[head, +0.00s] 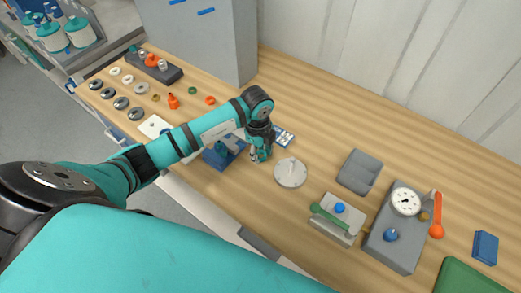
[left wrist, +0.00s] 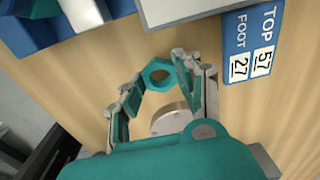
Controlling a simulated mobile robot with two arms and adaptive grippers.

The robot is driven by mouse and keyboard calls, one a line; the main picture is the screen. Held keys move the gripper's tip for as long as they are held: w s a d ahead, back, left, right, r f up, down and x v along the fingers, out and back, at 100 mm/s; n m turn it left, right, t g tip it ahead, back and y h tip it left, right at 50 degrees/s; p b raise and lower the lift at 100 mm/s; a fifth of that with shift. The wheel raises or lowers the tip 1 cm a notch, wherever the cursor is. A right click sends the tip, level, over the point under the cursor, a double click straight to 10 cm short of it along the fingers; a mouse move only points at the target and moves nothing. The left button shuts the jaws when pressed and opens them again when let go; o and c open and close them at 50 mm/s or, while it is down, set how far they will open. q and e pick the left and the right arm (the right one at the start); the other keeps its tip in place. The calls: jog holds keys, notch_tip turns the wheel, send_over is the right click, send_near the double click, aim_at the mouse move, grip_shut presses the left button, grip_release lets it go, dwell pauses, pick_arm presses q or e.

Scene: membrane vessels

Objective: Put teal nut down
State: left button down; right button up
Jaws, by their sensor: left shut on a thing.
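The teal nut (left wrist: 160,88) is a hexagonal ring with an open hole, held between the fingertips of my left gripper (left wrist: 158,78) in the left wrist view. In the head view the left gripper (head: 259,155) points down over the wooden table, just left of a round pale metal plate with a short upright peg (head: 290,173). The nut cannot be made out clearly there. The exact gap between nut and tabletop cannot be told. My right gripper is not in view.
A blue fixture (head: 222,156) stands close left of the gripper, and a blue-and-white label card (left wrist: 249,45) lies beside it. A grey pad (head: 360,172), a green-handled block (head: 338,220) and a gauge box (head: 396,235) stand to the right. Bare wood lies behind the plate.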

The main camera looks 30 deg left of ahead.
pick_arm(q)
jog(key=shift+f, duration=0.35)
jog(key=shift+f, duration=0.15)
jog(key=c, duration=1)
grip_release()
jog(key=shift+o, duration=0.5)
